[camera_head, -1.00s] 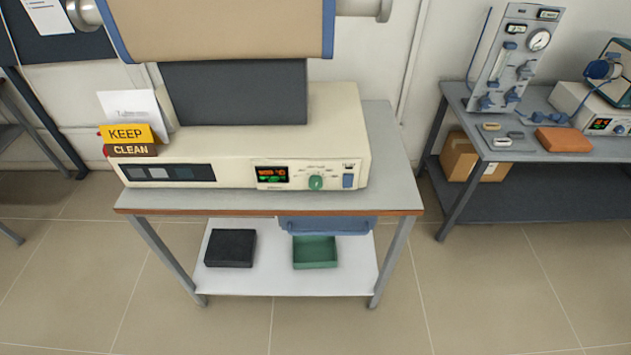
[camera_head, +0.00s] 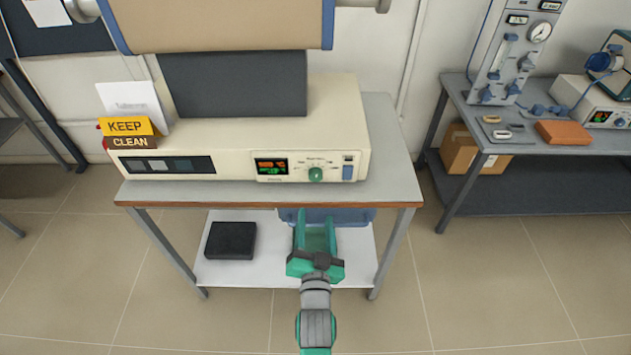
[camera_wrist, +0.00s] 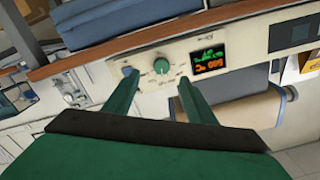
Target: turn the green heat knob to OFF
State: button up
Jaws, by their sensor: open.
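The green heat knob (camera_head: 315,174) is on the front panel of the cream furnace (camera_head: 240,135), right of its lit display. It also shows in the wrist view (camera_wrist: 161,66), where the picture is upside down and the knob lies between and beyond my two fingertips. My gripper (camera_head: 314,222) is green, open and empty. In the head view it is in front of the table, below the knob and apart from it. The panel lettering around the knob is too small to read.
The lit display (camera_head: 271,167) is left of the knob and a blue switch (camera_head: 348,172) is right of it. The furnace stands on a table with a brown front edge (camera_head: 270,205). A black box (camera_head: 231,240) lies on the lower shelf. Another bench (camera_head: 520,185) stands at the right.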

aim_at(316, 178)
jog(key=w, duration=0.4)
jog(key=w+r, duration=0.1)
jog(key=w, duration=0.7)
jog(key=shift+w+r, duration=0.25)
jog(key=shift+w, duration=0.15)
jog(key=shift+c, duration=0.6)
jog(key=c, duration=0.9)
